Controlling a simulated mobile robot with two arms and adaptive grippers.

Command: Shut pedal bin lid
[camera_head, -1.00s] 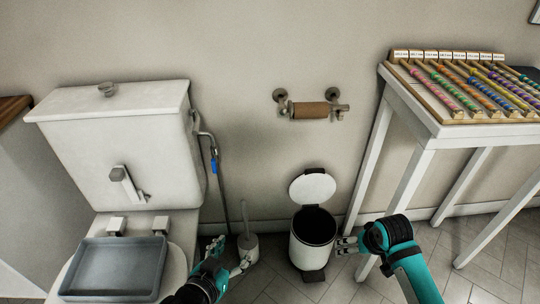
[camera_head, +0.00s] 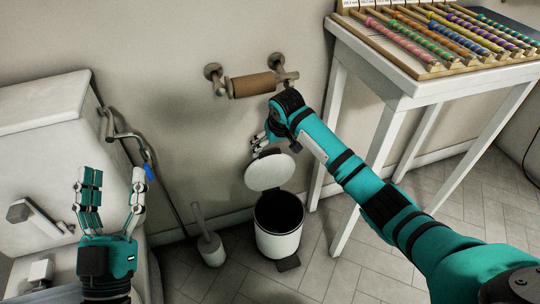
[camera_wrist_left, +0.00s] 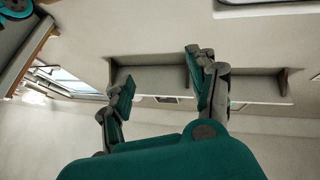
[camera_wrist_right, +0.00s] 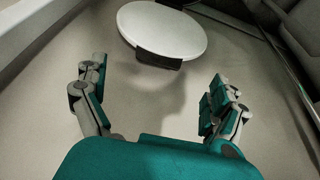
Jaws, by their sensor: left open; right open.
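The white pedal bin (camera_head: 278,238) stands on the floor against the wall, its dark inside showing. Its round white lid (camera_head: 270,172) is raised and leans back toward the wall. My right gripper (camera_head: 257,145) is open and empty, above and behind the lid's upper edge, partly hidden by its own wrist. In the right wrist view the lid (camera_wrist_right: 162,30) lies ahead of the spread fingers of my right gripper (camera_wrist_right: 160,98), apart from them. My left gripper (camera_head: 109,195) is open, raised in front of the toilet; its spread fingers also show in the left wrist view (camera_wrist_left: 165,88).
A toilet brush in its holder (camera_head: 211,248) stands left of the bin. The toilet (camera_head: 45,150) is at the left. A paper roll (camera_head: 254,85) hangs on the wall above the bin. A white table (camera_head: 420,88) with colourful rods stands at the right.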

